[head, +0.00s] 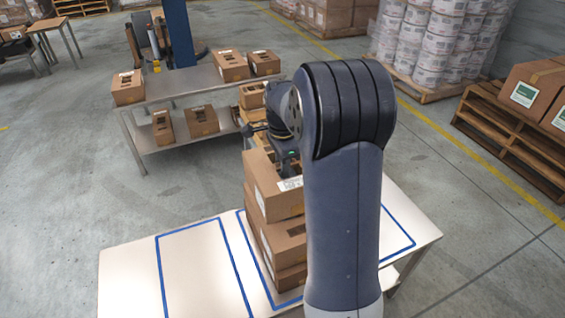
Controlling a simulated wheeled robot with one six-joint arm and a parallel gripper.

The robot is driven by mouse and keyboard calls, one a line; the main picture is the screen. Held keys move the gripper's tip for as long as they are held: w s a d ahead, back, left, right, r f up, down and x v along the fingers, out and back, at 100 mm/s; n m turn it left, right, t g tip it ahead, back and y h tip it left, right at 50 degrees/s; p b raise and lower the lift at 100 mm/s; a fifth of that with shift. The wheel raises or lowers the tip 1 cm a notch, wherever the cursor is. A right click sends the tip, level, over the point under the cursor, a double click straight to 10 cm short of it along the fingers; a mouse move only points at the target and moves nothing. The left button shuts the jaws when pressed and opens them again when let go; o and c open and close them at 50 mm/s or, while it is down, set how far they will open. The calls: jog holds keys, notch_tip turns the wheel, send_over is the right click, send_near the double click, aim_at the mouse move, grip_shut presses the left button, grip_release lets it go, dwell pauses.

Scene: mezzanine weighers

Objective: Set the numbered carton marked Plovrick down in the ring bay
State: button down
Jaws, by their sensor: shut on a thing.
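My gripper (286,165) is partly hidden behind my own arm and points down at the top of a brown carton (262,182). It is shut on this carton, which has a white label near the gripper. The carton is at the top of a stack of brown cartons (272,240) on a white table (125,275); I cannot tell if it touches the one below. Blue lines outline bays on the table: an empty left bay (195,270) and another around the stack. No name or ring mark is readable, so I cannot tell which carton is Plovrick or which bay is the ring bay.
A grey two-level bench (180,88) with several cartons stands behind, beside a blue post (179,35). More cartons (252,95) stand behind my arm. Pallets of white tubs (430,50) and a wooden pallet with cartons (510,125) are at right.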

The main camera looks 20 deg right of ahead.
jog(key=shift+f+b, duration=1.8)
jog(key=shift+f, duration=1.25)
jog(key=shift+f, duration=0.25)
jog(key=c, duration=1.2)
grip_release()
jog(key=shift+o, duration=0.2)
notch_tip(320, 180, up, 11)
jog(key=shift+f, duration=0.1)
